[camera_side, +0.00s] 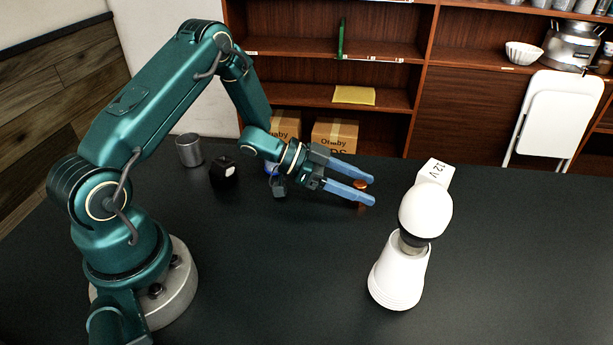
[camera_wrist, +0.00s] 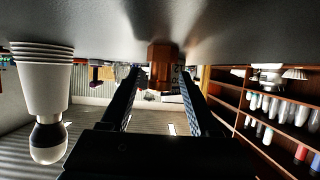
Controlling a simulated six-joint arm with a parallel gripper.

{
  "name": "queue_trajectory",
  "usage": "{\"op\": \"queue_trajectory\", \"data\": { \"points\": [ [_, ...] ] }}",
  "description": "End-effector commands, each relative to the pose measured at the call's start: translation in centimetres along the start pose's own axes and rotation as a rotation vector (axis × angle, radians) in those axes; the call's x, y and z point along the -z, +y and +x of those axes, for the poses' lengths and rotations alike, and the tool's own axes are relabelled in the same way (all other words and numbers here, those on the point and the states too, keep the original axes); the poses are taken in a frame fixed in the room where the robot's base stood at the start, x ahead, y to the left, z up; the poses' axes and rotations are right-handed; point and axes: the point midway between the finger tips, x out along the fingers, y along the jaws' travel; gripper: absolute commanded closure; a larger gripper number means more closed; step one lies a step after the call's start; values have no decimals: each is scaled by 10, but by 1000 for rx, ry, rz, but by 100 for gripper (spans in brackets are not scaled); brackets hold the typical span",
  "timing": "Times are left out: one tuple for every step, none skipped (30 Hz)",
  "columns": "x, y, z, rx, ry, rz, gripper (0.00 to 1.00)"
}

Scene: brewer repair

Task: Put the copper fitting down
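The copper fitting (camera_wrist: 162,68) is a small hexagonal copper piece. In the wrist view, which looks upside down, it appears to stand upright on the dark table, with its reflection against its foot. My gripper (camera_wrist: 161,72) is open, with one finger on each side of the fitting and a visible gap to each. In the side view my gripper (camera_side: 367,192) is low over the table, its two blue fingers pointing right. Only a small copper bit of the fitting (camera_side: 360,183) shows there between the fingertips; the near finger hides the rest.
A white cup stack with a white bulb-like top (camera_side: 399,276) stands right of my gripper. A white box marked 12 V (camera_side: 434,172) is behind it. A grey cup (camera_side: 188,150) and a small black block (camera_side: 224,172) are at the back left. The front middle table is clear.

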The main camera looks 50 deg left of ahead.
Motion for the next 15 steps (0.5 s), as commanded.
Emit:
{"op": "queue_trajectory", "data": {
  "points": [
    [0,0,0,0,0,0,38],
    [0,0,0,0,0,0,38],
    [0,0,0,0,0,0,38],
    [0,0,0,0,0,0,38],
    [1,0,0,0,0,1,38],
    [2,0,-1,0,1,2,38],
    [4,0,-2,1,1,2,38],
    [3,-1,-6,3,0,1,38],
    [3,-1,-12,3,-1,0,38],
    [3,-1,-16,4,0,-1,38],
    [3,-2,-22,5,0,-1,38],
    [3,-1,-29,5,1,-2,38],
    [3,-2,-34,6,0,-1,38],
    [3,-2,-39,6,0,-1,38],
    [3,-1,-46,5,0,-1,38]
  ]
}}
